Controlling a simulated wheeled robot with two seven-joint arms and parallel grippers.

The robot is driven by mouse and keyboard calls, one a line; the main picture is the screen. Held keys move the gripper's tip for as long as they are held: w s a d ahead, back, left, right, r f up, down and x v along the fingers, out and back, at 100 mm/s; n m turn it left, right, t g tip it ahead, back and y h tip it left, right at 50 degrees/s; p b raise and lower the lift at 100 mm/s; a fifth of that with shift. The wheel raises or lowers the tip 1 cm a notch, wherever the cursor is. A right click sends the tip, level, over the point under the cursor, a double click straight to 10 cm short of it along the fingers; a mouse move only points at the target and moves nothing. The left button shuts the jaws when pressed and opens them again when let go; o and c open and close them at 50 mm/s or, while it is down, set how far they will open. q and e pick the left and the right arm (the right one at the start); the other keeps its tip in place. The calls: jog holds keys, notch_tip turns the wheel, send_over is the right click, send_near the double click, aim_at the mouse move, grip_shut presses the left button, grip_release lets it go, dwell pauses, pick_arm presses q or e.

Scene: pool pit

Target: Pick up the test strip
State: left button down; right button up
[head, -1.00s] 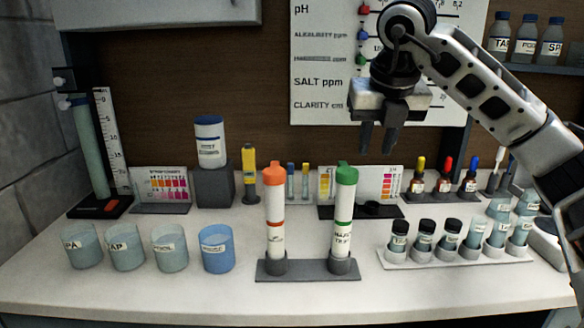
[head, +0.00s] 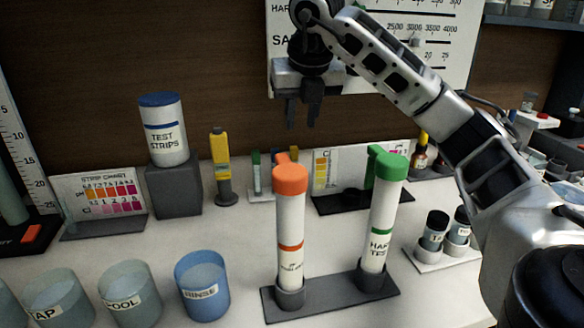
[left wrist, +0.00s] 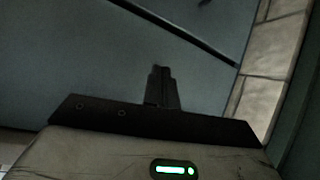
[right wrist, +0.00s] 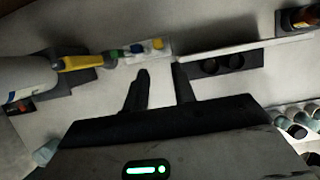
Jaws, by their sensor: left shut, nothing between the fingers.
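The white bottle (head: 165,140) with a blue cap, labelled TEST STRIPS, stands upright on a dark grey block (head: 174,190). I cannot make out a separate loose strip. My right gripper (head: 302,122) hangs in the air to the right of the bottle, fingers down and empty. The right wrist view shows its fingers (right wrist: 158,75) apart, with a pale bottle (right wrist: 28,75) at the left edge. My left gripper (left wrist: 162,70) shows only in its wrist view, fingers together, before a blue-grey panel.
A strip chart (head: 97,198) stands left of the block and a yellow-topped tool (head: 220,160) right of it. Orange-capped (head: 290,225) and green-capped (head: 384,220) tubes stand in a front rack. Cups, including a blue one (head: 202,290), line the front left.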

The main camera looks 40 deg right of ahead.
aim_at(294, 148)
jog(key=shift+w+d+r+x, duration=0.1)
jog(key=shift+w+x, duration=0.05)
jog(key=shift+x, duration=1.35)
jog(key=shift+w+d+r+x, duration=0.1)
jog(key=shift+w+x, duration=0.1)
jog(key=shift+x, duration=1.25)
jog(key=shift+w+x, duration=0.15)
jog(key=shift+x, duration=1.35)
jog(key=shift+r, duration=0.1)
jog(key=shift+c, duration=0.3)
grip_shut()
